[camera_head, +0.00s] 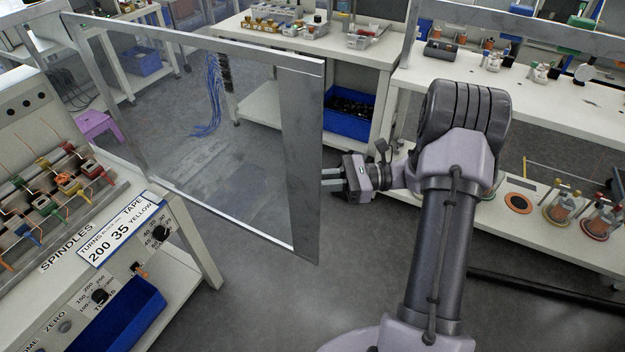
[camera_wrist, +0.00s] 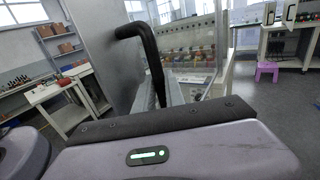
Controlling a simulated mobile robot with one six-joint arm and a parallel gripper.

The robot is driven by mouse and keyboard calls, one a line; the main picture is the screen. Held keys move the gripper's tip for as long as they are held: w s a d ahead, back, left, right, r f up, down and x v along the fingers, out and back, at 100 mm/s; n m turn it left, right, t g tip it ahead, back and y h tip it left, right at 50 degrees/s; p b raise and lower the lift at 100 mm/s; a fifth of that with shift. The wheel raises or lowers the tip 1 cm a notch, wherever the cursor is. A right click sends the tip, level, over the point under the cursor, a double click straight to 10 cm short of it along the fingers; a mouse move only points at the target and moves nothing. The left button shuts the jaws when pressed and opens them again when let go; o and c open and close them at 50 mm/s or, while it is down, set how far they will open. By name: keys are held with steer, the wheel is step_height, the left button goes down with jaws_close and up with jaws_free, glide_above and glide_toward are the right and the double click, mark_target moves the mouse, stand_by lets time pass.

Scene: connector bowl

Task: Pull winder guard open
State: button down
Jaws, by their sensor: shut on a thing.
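The winder guard (camera_head: 303,155) is a clear panel in a grey metal frame. In the head view it stands swung out from the winding machine (camera_head: 60,225), over the aisle floor. My gripper (camera_head: 332,179) is at the outer, right-hand edge of the frame, with its fingers shut on the guard. In the wrist view the guard's grey metal frame (camera_wrist: 112,68) rises close in front of me, and the clear panel shows beyond it.
The machine's spindles (camera_head: 62,185) and its blue bin (camera_head: 125,315) are uncovered at the left. Work benches (camera_head: 530,105) with parts stand behind and right of my arm. A purple stool (camera_head: 95,124) shows behind the guard. The grey floor below the guard is clear.

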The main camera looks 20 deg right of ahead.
steer(key=c, duration=1.4)
jaws_free()
steer(key=shift+a, duration=0.1)
steer(key=p+v, duration=0.3)
steer(key=v, duration=1.4)
steer(key=shift+d, duration=0.3)
